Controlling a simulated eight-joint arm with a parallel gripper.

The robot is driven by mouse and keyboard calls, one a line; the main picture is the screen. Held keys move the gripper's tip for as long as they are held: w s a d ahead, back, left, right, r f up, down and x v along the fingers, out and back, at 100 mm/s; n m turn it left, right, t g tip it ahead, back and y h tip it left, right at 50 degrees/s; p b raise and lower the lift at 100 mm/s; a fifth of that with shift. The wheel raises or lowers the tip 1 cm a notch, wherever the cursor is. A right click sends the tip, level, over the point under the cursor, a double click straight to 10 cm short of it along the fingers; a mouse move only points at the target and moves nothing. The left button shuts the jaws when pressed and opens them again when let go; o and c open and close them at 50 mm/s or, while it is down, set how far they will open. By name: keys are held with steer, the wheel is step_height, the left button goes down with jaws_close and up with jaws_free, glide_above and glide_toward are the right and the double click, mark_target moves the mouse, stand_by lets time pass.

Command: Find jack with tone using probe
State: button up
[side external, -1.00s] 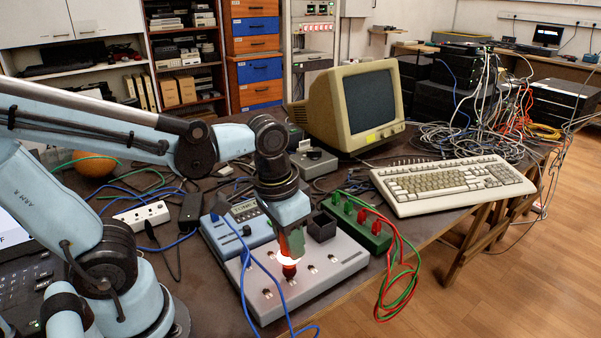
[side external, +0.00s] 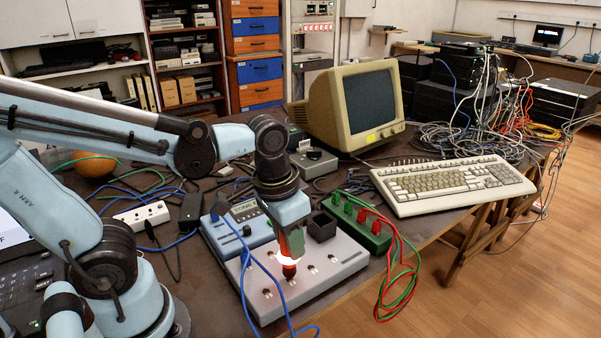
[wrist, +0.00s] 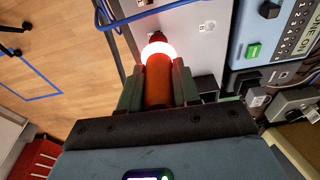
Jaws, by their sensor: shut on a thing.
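The probe (side external: 289,269) is a red-orange cylinder with a brightly glowing ring near its dark tip. My gripper (side external: 291,247) is shut around the probe body, which points down. The probe tip is at the middle of the grey jack panel (side external: 340,248), among several small jacks; I cannot tell whether it touches one. In the wrist view, the probe (wrist: 158,84) sits between my green fingers, its ring glowing pinkish white. The panel (wrist: 183,22) lies beyond its tip. The blue tone box (side external: 243,227) with a small display stands behind the panel. Its "TONE ON" label shows in the wrist view.
A blue cable (side external: 262,268) loops over the panel's left part and front edge. A dark open holder (side external: 321,228) stands at the panel's back. A green block (side external: 360,225) with red and green leads is at its right. A keyboard (side external: 450,185) lies farther right.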

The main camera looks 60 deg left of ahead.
steer(key=n, duration=0.3)
steer(key=shift+n, duration=0.3)
steer(key=n+y, duration=0.1)
steer(key=n, duration=0.3)
steer(key=shift+n, duration=0.3)
stand_by(0.9)
steer(key=m, duration=0.6)
steer(key=shift+h, duration=0.4)
steer(key=m+h, duration=0.1)
steer(key=m, duration=0.5)
steer(key=shift+m, duration=0.3)
steer(key=m, duration=0.3)
steer(key=shift+m+g, duration=0.3)
